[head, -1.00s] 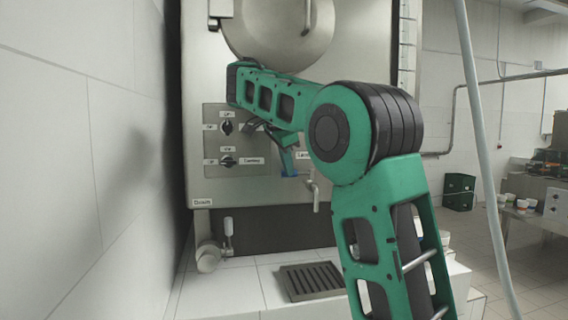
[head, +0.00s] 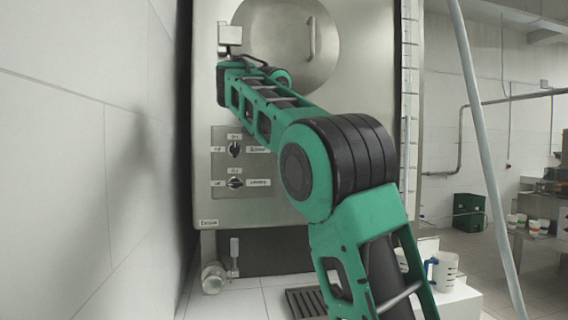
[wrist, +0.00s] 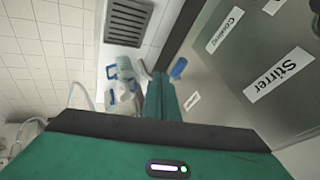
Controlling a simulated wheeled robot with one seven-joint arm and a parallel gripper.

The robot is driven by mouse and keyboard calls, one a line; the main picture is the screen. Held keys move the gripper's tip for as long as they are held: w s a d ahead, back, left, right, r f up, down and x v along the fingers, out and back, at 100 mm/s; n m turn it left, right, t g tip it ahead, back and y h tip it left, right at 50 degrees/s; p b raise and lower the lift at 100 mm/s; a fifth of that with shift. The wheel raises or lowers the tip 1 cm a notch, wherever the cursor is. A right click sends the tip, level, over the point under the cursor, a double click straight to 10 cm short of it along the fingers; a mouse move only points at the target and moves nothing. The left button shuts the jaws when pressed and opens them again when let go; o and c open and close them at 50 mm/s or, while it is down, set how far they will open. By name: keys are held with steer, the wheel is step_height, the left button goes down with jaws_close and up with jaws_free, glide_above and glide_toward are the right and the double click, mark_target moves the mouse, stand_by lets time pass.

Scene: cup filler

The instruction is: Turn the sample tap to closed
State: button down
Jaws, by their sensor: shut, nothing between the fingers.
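In the wrist view, my gripper (wrist: 163,92) shows as green fingers shut together, with nothing between them. Just past the fingertips, a blue handle (wrist: 179,68) stands out from the steel tank front, by a small white label (wrist: 192,101) too small to read. A short grey metal piece (wrist: 143,68) shows left of it; both look like parts of the sample tap. I see a gap between fingers and handle, but cannot tell its depth or the tap's setting. In the head view, my arm hides the tap and the fingertips.
The tank's panel (head: 218,172) has two black knobs. A lower valve (head: 213,277) with an upright lever is at the tank's bottom left. Cups with blue handles (wrist: 122,88) stand on the ledge. A wall is close on the left.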

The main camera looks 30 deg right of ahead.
steer(key=v, duration=0.4)
steer(key=shift+a+r, duration=0.1)
steer(key=shift+a, duration=0.15)
stand_by(0.3)
